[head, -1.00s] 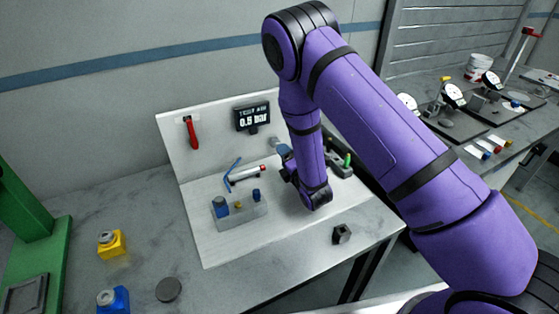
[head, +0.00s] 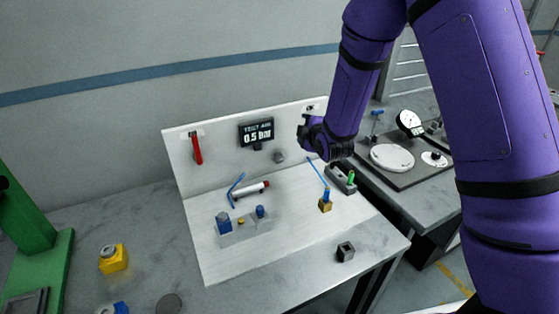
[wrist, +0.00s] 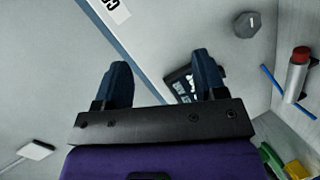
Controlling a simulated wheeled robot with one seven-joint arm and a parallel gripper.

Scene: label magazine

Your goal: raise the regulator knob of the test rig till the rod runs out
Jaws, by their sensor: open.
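The test rig has a white back panel and base (head: 295,215). Its dark display (head: 256,133) reads 0.5 bar. A grey knob (head: 279,157), apparently the regulator knob, sits on the panel right of and below the display; in the wrist view it is a grey hexagon (wrist: 248,24) at upper right. A pale cylinder (head: 248,190) with a red end lies on the base; no extended rod can be made out. My gripper (head: 306,134) is open and empty, up and right of the knob, apart from it. In the wrist view, its finger partly covers the display (wrist: 180,88).
A red handle (head: 196,149) hangs at the panel's left. A grey holder with a green item (head: 343,179) stands right.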

